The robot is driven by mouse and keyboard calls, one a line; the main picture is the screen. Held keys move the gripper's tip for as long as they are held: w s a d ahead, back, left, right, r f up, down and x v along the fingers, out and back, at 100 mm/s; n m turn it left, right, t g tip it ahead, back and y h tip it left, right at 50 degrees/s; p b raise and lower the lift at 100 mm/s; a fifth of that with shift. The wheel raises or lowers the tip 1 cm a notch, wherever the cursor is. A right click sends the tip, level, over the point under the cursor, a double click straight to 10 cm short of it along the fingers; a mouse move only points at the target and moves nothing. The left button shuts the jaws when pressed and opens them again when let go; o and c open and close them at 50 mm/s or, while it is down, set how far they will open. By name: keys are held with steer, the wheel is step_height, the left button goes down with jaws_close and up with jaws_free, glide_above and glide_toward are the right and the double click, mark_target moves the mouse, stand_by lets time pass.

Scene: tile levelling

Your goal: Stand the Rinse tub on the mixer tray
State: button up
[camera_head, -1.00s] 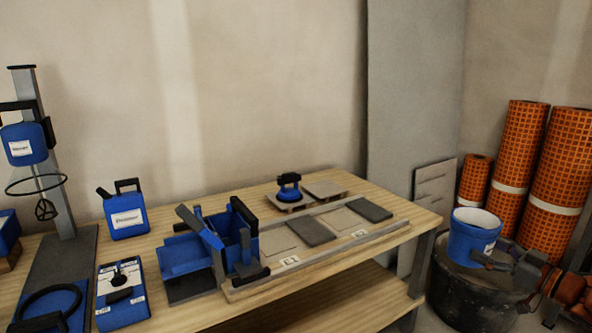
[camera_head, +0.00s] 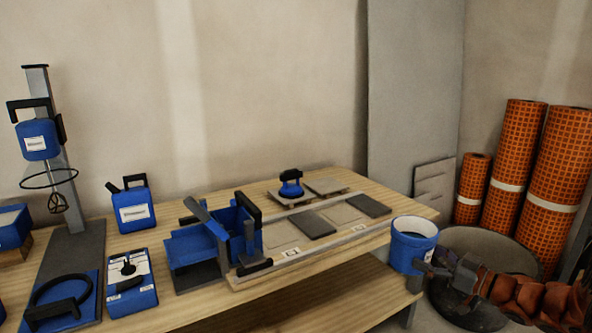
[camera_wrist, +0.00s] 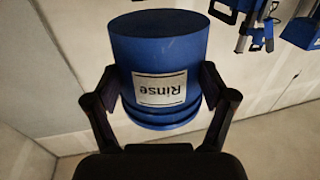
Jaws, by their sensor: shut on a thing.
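The Rinse tub (camera_head: 413,246) is a blue bucket with a white inner rim, held upright at the bench's right end. Its "Rinse" label shows upside down in the wrist view (camera_wrist: 160,88). My gripper (camera_head: 428,268) is shut on the tub, with a finger on each side of it in the wrist view. The mixer (camera_head: 38,140) hangs on a grey stand at the far left. A dark grey base (camera_head: 80,248), which looks like the mixer tray, lies under it, with a hoop and whisk above.
Tiles (camera_head: 315,224) lie along a rail. A large dark tub (camera_head: 455,300) and orange rolls (camera_head: 545,190) stand right.

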steer(key=a+f+g+y, duration=0.1)
steer(key=a, duration=0.4)
steer(key=a+f+n+g, duration=0.1)
steer(key=a, duration=0.3)
steer(key=a+f+n+y, duration=0.1)
steer(key=a, duration=0.4)
steer(key=shift+w+a+f+g+y+p, duration=0.2)
steer(key=shift+w+a+g+y+p, duration=0.1)
steer(key=shift+a+g+p, duration=0.1)
steer(key=w+a+r+m+t+h+p, duration=0.1)
steer(key=w+r+m+t+h+p, duration=0.2)
steer(key=w+r+p, duration=0.45)
steer(key=w+r+m+t+h+p, duration=0.2)
steer(key=w+r+h+p, duration=0.15)
steer(key=r+p, duration=0.65)
steer(key=shift+w+d+r+m+t+h+p, duration=0.3)
steer(key=shift+r+m+h+p, duration=0.85)
steer(key=shift+r+p, duration=1.9)
steer(key=shift+w+d+r+m+t+h+p, duration=0.15)
steer(key=shift+w+r+m+t+h+p, duration=0.4)
steer(key=shift+r+h+p, duration=2.45)
steer(key=shift+w+d+r+m+t+y+p, duration=0.2)
steer(key=shift+r+m+p, duration=0.8)
steer(key=shift+r, duration=4.1)
